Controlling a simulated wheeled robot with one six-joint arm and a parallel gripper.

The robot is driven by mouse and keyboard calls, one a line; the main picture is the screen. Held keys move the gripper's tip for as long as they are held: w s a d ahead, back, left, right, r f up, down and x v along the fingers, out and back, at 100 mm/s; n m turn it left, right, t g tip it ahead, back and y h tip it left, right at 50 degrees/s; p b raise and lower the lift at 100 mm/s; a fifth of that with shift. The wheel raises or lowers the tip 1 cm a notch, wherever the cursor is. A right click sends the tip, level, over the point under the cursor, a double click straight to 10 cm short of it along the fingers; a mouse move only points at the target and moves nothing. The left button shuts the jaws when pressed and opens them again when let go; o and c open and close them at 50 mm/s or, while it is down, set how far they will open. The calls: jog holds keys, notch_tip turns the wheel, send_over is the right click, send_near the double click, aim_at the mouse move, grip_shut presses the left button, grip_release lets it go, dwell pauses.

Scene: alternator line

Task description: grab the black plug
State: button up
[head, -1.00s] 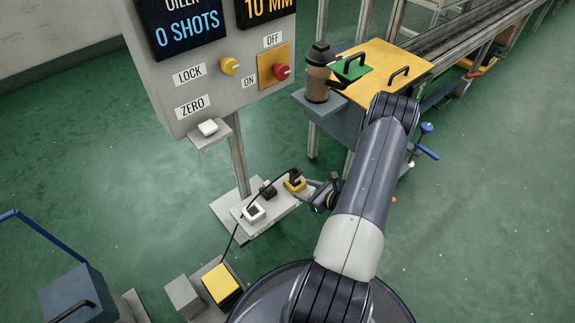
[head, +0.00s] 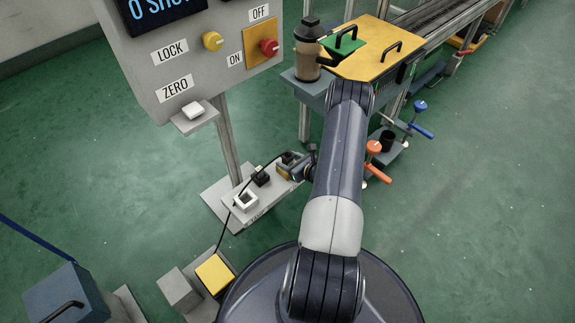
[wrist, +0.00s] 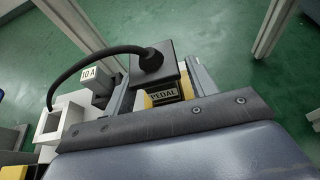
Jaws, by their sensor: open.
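The black plug (wrist: 152,66) sits on a yellow socket marked PEDAL (wrist: 165,93), with a black cable curving off its top to the left. In the head view the plug (head: 288,157) is at the right end of a light floor plate, partly covered by my gripper. My gripper (wrist: 162,78) is open, with one finger left of the plug and the other right of it. The plug appears between the fingers; I cannot tell whether either touches it. The gripper also shows in the head view (head: 294,164), low beside the socket.
The control panel's post (head: 228,140) rises behind. A yellow pedal (head: 215,273) lies nearer. Clamps with orange and blue handles (head: 375,147) stand right of my arm.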

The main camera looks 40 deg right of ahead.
jog(key=shift+w+f, duration=0.2)
jog(key=shift+w, duration=0.25)
jog(key=c, duration=1.1)
jog(key=shift+r, duration=0.1)
